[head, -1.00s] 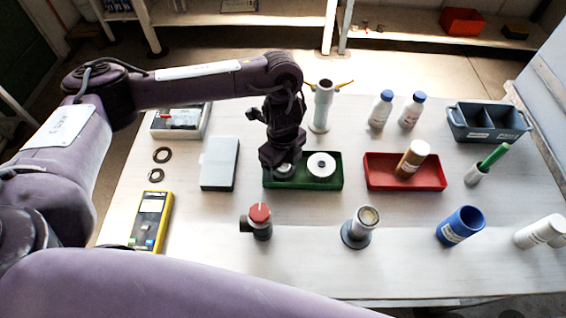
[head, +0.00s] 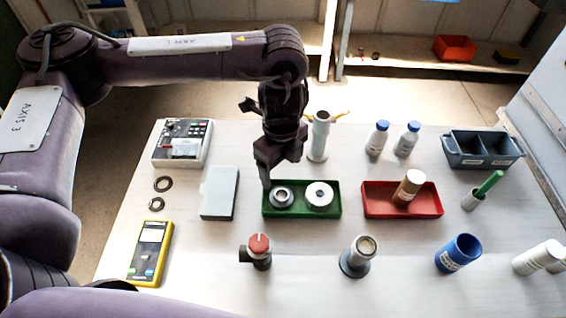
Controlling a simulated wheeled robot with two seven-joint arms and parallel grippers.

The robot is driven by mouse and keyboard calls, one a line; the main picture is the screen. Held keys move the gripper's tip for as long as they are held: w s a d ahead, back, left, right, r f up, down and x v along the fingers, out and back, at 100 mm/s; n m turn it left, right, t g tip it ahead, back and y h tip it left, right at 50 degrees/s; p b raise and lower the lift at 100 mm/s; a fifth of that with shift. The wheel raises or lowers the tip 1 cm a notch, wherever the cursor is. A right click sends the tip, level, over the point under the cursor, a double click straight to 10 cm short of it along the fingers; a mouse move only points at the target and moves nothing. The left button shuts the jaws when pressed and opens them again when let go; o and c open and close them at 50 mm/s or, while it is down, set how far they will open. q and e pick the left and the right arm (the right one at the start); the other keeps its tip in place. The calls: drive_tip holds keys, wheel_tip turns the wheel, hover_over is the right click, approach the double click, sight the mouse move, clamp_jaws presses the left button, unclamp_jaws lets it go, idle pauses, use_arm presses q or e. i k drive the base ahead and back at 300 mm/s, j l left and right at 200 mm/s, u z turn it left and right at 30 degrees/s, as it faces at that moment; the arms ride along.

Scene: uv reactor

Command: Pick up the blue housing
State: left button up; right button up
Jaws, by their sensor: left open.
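The blue housing (head: 459,253) is an open-topped blue cylinder with a white label. It leans or lies tilted on the right front part of the table, its dark opening facing up and right. My left gripper (head: 267,183) points down at the left end of the green tray (head: 330,212), far to the left of the housing. The gripper is open, with nothing seen between its fingers, and its tips are beside or just above a metal ring part (head: 281,197) in the tray. My right gripper is not in view.
A grey stand with a metal top (head: 358,256) and white cylinders (head: 538,257) flank the housing. A red tray (head: 420,205) holding a brown bottle (head: 408,187) lies behind it. A red-knobbed valve (head: 258,250) stands front left. Bare table lies around the housing.

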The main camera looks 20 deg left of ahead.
sight(465, 249)
drive_tip(key=k, duration=1.5)
